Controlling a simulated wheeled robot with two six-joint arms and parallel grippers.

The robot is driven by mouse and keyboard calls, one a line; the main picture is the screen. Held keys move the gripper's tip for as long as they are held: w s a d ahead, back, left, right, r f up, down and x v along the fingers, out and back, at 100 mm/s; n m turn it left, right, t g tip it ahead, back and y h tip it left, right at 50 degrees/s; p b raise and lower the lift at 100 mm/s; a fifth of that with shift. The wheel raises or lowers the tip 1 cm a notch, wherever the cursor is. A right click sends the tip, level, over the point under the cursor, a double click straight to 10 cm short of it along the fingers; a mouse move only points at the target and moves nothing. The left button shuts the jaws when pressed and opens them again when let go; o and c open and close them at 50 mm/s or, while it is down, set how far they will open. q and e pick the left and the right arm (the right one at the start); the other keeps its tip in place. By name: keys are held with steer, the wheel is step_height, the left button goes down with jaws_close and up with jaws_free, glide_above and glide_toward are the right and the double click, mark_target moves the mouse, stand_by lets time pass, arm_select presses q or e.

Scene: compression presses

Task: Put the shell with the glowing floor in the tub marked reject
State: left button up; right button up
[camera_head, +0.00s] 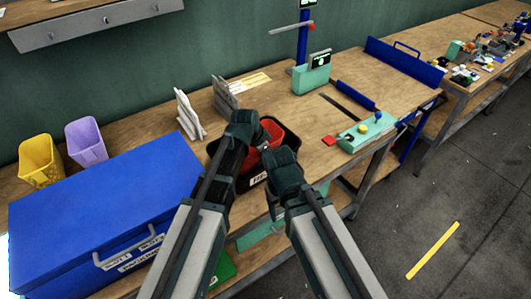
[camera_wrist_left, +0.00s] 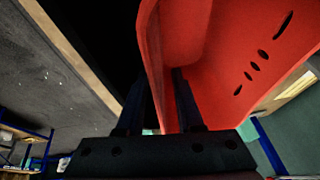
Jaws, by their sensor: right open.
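A red shell (camera_head: 266,129) shows between my two grippers, over the black tub (camera_head: 294,137). The tub's white front label (camera_head: 258,180) is partly hidden by my arms, so I cannot read its full word. In the left wrist view the red shell (camera_wrist_left: 235,60) is large, with several dark slots, and its wall passes between the fingers. My left gripper (camera_head: 258,130) is shut on that wall. My right gripper (camera_head: 283,160) is open at the tub's near right side, beside the shell. I cannot see a glow on the shell's floor.
A large blue box (camera_head: 95,205) with a handle fills the left front. A yellow cup (camera_head: 41,160) and a purple cup (camera_head: 86,143) stand behind it. White and grey upright plates (camera_head: 189,115) stand behind the tub. Teal devices (camera_head: 311,78) stand to the right.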

arm_select(q)
steer(key=shift+r, duration=0.15)
steer(key=shift+s+a+r+p, duration=0.1)
steer(key=shift+r+p, duration=0.35)
steer(key=shift+p, duration=0.15)
steer(key=p+v, duration=1)
steer(key=v, duration=0.1)
steer(key=s+a+n+g+y, duration=0.2)
steer(key=s+n, duration=0.2)
steer(key=s, duration=0.5)
steer(key=s+a+f+n+g+y, duration=0.1)
steer(key=s+a+n+g+y, duration=0.1)
steer(key=s, duration=0.7)
steer(key=shift+f+n, duration=0.3)
steer(key=shift+n, duration=0.6)
